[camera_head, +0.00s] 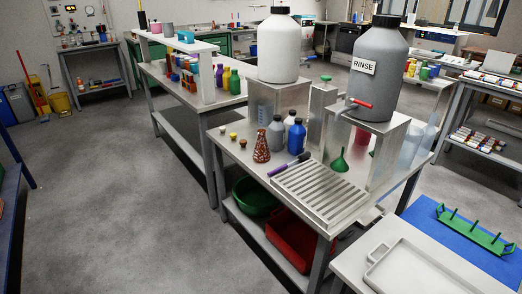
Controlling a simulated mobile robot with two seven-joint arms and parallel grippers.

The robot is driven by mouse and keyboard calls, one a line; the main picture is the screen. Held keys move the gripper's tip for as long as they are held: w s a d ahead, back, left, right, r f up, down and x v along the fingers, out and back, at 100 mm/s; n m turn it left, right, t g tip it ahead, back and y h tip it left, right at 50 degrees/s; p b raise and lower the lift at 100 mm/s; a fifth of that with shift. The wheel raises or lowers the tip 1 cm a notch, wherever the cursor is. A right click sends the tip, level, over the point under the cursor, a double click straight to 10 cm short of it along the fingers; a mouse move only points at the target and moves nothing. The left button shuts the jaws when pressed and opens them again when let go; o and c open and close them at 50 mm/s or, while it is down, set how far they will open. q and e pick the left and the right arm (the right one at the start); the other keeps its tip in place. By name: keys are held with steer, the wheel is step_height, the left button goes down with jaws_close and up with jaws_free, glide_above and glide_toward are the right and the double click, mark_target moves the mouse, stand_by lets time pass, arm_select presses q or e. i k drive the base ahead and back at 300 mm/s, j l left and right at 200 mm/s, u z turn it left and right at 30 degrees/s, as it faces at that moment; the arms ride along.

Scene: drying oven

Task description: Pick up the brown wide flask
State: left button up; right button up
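A brown flask (262,149) with a wide conical base and narrow neck stands upright on the metal bench. Its surface looks speckled. It is left of a grey bottle (276,133) and behind the grooved drying rack. Nothing visible touches or covers it. Neither of my grippers is in view.
A grooved metal rack (320,191) and a purple-and-black marker-like item (290,165) lie in front of the flask. A blue bottle (297,137), a large white jug (279,48) and a grey RINSE jug (376,74) stand nearby. Open floor (120,200) lies left.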

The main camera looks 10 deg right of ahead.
mark_target(262, 154)
steer(key=i+u, duration=0.35)
steer(key=i, duration=1.1)
steer(key=i+l, duration=0.35)
